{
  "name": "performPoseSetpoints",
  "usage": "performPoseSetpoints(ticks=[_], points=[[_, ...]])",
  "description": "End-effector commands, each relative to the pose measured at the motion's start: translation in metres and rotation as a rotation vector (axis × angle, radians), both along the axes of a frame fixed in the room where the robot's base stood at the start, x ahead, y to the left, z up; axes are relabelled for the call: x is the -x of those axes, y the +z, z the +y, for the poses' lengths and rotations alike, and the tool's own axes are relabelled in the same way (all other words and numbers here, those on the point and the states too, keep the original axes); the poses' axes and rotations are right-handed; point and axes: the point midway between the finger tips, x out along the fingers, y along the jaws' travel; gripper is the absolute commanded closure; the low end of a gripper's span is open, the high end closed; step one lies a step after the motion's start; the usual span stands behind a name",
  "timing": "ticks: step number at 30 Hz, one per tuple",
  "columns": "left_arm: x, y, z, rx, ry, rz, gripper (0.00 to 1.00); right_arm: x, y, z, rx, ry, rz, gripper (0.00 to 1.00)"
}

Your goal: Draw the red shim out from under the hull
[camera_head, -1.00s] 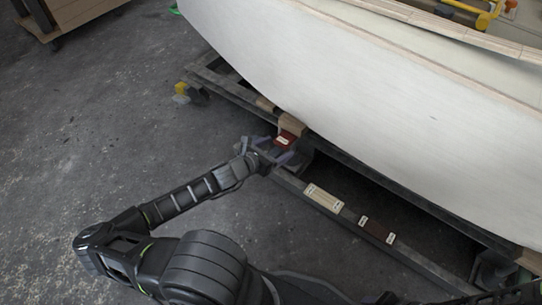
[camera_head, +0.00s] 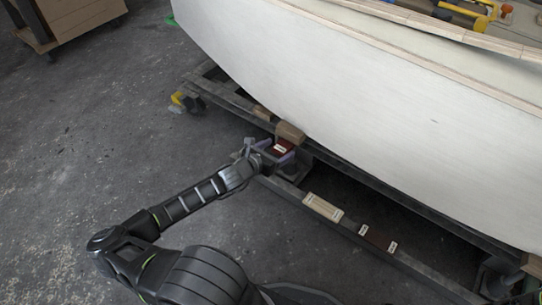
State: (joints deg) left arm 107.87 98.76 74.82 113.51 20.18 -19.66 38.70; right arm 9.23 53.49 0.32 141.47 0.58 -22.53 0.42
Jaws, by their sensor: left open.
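The red shim (camera_head: 283,147), dark red with a pale label, lies at the near side of a wooden block (camera_head: 290,131) under the white hull (camera_head: 370,85). My left gripper (camera_head: 272,153) is open, with its fingers on either side of the shim. I cannot tell whether the fingers touch it. The inner end of the shim is hidden near the block. My right gripper is not in view.
The hull rests on a dark cradle frame (camera_head: 225,95). On its near rail lie a pale slatted piece (camera_head: 323,207) and dark red pieces with labels (camera_head: 377,238). The floor at left is clear.

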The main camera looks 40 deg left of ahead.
Motion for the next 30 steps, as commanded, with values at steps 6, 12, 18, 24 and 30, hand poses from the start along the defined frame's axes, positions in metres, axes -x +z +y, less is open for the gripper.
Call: performPoseSetpoints(ticks=[6, 12, 18, 24, 30], points=[[-0.019, -0.009, 0.000, 0.000, -0.001, -0.001, 0.25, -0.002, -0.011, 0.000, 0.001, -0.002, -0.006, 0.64], [-0.022, -0.008, 0.001, 0.000, 0.000, 0.000, 0.25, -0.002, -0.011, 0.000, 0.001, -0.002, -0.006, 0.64], [-0.021, -0.008, 0.001, 0.000, 0.000, 0.000, 0.31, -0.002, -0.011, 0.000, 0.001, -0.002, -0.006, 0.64], [-0.021, -0.008, 0.001, 0.000, -0.001, 0.000, 0.47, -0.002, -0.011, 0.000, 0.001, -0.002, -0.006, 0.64], [-0.021, -0.008, 0.001, 0.000, -0.001, 0.000, 0.64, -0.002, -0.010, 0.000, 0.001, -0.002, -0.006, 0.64]])
